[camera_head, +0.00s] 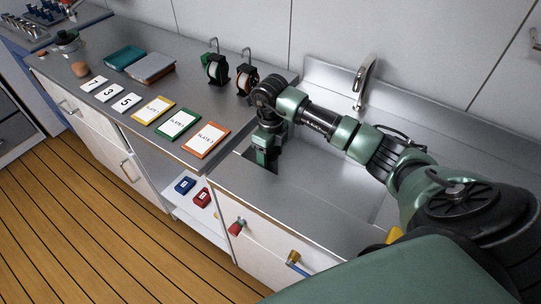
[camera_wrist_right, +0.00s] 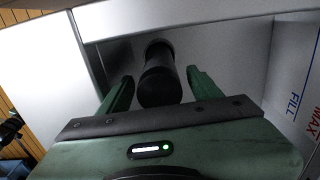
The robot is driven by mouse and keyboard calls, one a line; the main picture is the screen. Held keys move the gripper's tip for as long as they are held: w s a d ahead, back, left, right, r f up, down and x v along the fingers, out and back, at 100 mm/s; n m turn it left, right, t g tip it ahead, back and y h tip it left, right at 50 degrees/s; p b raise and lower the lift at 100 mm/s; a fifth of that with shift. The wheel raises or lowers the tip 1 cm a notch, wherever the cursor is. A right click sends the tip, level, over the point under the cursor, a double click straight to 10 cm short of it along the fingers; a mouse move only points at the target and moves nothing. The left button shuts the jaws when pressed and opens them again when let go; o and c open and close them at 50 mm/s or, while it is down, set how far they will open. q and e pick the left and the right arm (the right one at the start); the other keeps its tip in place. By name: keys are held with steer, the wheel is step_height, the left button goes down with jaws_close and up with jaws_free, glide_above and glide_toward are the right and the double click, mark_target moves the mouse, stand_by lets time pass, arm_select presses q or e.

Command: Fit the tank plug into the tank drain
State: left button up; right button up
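In the right wrist view a black cylindrical piece (camera_wrist_right: 160,78), which looks like the tank plug, stands between the two green fingers of my right gripper (camera_wrist_right: 160,83). Light gaps show on both sides of it, so the fingers are open around it and not pressed on it. In the head view my right gripper (camera_head: 266,155) points down into the left part of the steel sink basin (camera_head: 345,180); the black piece is hidden there. The drain is not visible, and whether the piece sits in it I cannot tell. My left gripper is not in view.
A tap (camera_head: 363,82) rises behind the basin. A FILL/MAX label (camera_wrist_right: 298,108) is on a wall right of the gripper. Left on the counter lie an orange-edged plate card (camera_head: 206,138), a green-edged one (camera_head: 177,124) and two reels on stands (camera_head: 216,70).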

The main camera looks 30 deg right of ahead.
steer(key=shift+r, duration=0.15)
step_height(320, 180, up, 12)
steer(key=shift+r+b, duration=0.1)
steer(key=shift+b, duration=0.8)
